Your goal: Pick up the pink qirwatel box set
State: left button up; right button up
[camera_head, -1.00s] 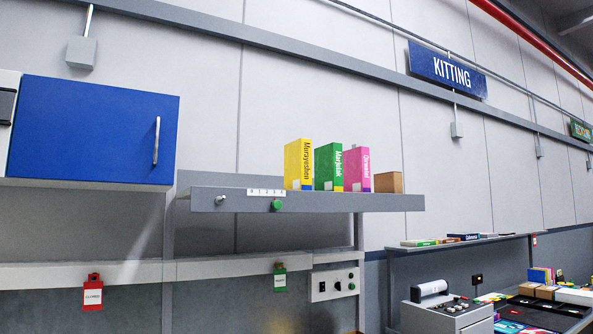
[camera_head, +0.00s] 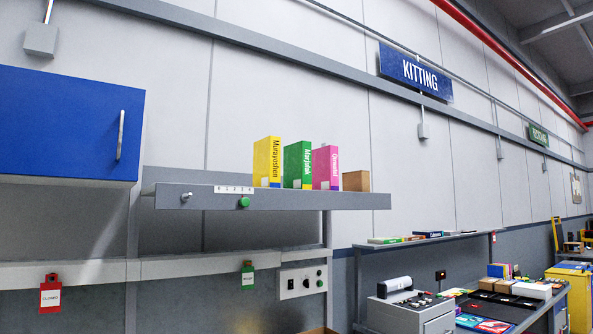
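The pink box set (camera_head: 325,168) stands upright on a grey wall shelf (camera_head: 275,201), its spine lettering turned sideways. A green box (camera_head: 298,165) stands close on its left, and a yellow box (camera_head: 267,163) stands left of that. A small brown cardboard box (camera_head: 356,181) sits just right of the pink one. Neither of my grippers shows in the head view.
A blue cabinet (camera_head: 65,125) hangs at the left. Below the shelf are a switch box (camera_head: 302,282), a red tag (camera_head: 50,292) and a green tag (camera_head: 248,275). A grey machine (camera_head: 405,305) and a cluttered workbench (camera_head: 520,318) stand at the right.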

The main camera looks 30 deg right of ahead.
aim_at(325, 161)
jog(key=z, duration=1.25)
jog(key=i+l+u, duration=0.35)
jog(key=i+l, duration=0.15)
jog(key=l, duration=0.1)
